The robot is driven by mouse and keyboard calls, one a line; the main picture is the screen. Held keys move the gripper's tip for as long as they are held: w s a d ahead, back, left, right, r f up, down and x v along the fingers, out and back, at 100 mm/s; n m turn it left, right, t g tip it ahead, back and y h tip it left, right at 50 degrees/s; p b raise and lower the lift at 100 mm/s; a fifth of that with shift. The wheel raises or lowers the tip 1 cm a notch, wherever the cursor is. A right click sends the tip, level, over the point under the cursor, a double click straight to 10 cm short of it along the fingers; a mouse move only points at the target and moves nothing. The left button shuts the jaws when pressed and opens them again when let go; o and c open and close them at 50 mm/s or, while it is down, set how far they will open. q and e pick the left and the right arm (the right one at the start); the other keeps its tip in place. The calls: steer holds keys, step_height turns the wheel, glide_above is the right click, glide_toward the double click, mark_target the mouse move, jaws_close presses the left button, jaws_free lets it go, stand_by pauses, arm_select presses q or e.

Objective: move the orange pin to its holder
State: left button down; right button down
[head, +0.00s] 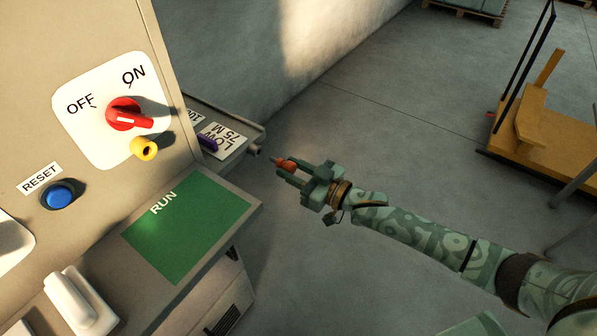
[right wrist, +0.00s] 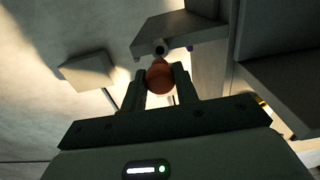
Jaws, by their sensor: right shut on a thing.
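The orange pin (head: 285,162) is between the fingers of my right gripper (head: 284,170), which is shut on it. In the right wrist view the pin (right wrist: 160,76) shows its rounded end between the two fingers (right wrist: 160,82). The gripper is in the air, to the right of a grey ledge with a small round, tube-like fitting (head: 254,150) at its end. The fitting also shows beyond the pin in the right wrist view (right wrist: 160,47). The pin and fitting look apart. I cannot tell for sure whether this fitting is the holder. My left gripper is not in view.
A panel has a red switch (head: 124,114), yellow ring (head: 144,148) and blue button (head: 59,195). A green RUN plate (head: 187,232) lies below. Floor (head: 400,120) around the arm is open.

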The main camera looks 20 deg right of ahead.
mark_target(276, 161)
steer(key=shift+x, duration=1.3)
steer(key=shift+x, duration=0.85)
steer(key=shift+w+a, duration=0.25)
stand_by(0.5)
steer(key=shift+w+a, duration=0.2)
steer(key=shift+w, duration=0.1)
steer(key=c, duration=1)
jaws_free()
